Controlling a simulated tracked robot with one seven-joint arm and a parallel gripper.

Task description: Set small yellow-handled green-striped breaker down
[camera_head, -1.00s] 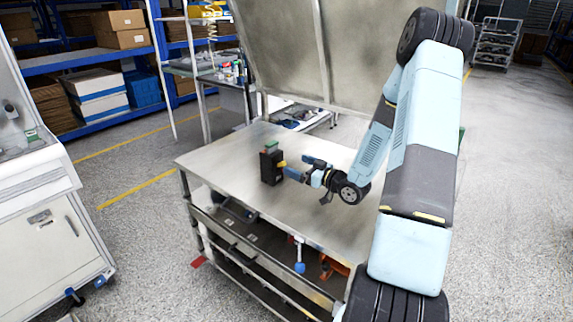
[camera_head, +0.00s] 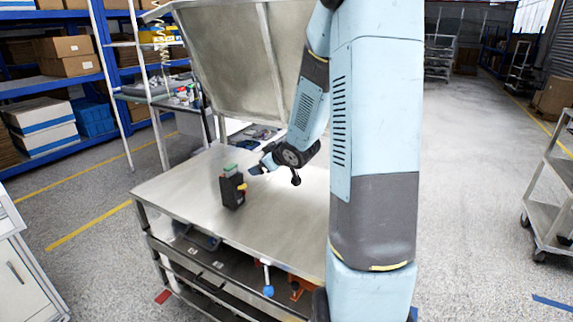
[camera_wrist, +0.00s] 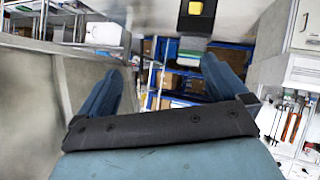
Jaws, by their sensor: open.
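The small black breaker (camera_head: 231,191) with a yellow handle and a green top stands upright on the metal table (camera_head: 185,190) in the head view. In the wrist view the breaker (camera_wrist: 197,22) shows upside down at the top edge, partly cut off, its yellow handle facing me. My gripper (camera_head: 257,168) is up and to the right of the breaker in the head view, apart from it. In the wrist view the two blue fingers of my gripper (camera_wrist: 163,82) are spread wide with nothing between them.
A tilted metal panel (camera_head: 225,60) rises at the table's back. Bare table surface lies around the breaker. Blue shelves with boxes (camera_head: 65,48) stand at the back left. A trolley (camera_head: 550,190) stands at the right, with open floor before it.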

